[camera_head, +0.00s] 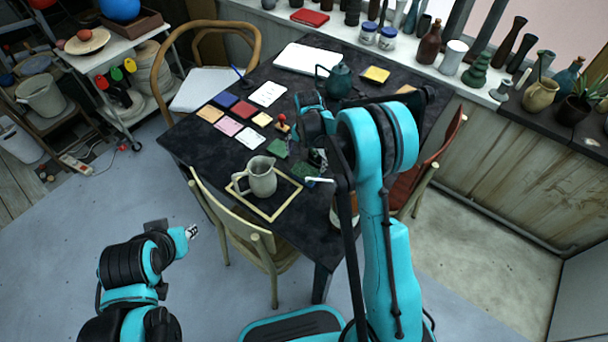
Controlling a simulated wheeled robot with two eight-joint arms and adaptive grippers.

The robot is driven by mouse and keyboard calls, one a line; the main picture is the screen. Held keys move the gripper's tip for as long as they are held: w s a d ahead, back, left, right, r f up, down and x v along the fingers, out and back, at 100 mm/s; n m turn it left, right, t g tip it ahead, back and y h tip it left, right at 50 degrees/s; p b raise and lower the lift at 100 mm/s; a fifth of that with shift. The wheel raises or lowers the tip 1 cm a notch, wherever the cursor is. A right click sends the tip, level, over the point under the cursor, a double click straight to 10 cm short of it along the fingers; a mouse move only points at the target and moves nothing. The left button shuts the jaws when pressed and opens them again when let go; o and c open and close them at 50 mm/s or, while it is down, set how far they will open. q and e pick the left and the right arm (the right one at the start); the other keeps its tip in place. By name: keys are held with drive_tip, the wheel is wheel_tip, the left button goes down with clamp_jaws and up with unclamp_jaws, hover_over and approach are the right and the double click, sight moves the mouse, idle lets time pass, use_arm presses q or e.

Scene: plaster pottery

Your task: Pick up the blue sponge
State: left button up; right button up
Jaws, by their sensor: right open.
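A flat blue square (226,100) lies among the coloured squares at the table's left. My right gripper (317,160) is open and points down over the table, right of the grey pitcher (262,177); my own arm partly hides it. My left gripper (191,231) is off the table at the lower left, over the floor; its jaws are too small to read.
The pitcher stands inside a pale square frame (270,217). Green pieces lie near my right gripper. Chairs stand around the table; a wooden one (240,225) is in front.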

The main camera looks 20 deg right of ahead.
sight(307, 170)
wheel_tip(307, 170, down, 5)
drive_tip(key=shift+w+f+b, duration=0.1)
drive_tip(key=shift+w+b, duration=0.05)
drive_tip(key=shift+b, duration=0.95)
drive_tip(key=c, duration=0.7)
wheel_tip(307, 170, up, 10)
drive_tip(key=p, duration=0.3)
drive_tip(key=shift+p, duration=0.3)
drive_tip(key=shift+o, duration=0.4)
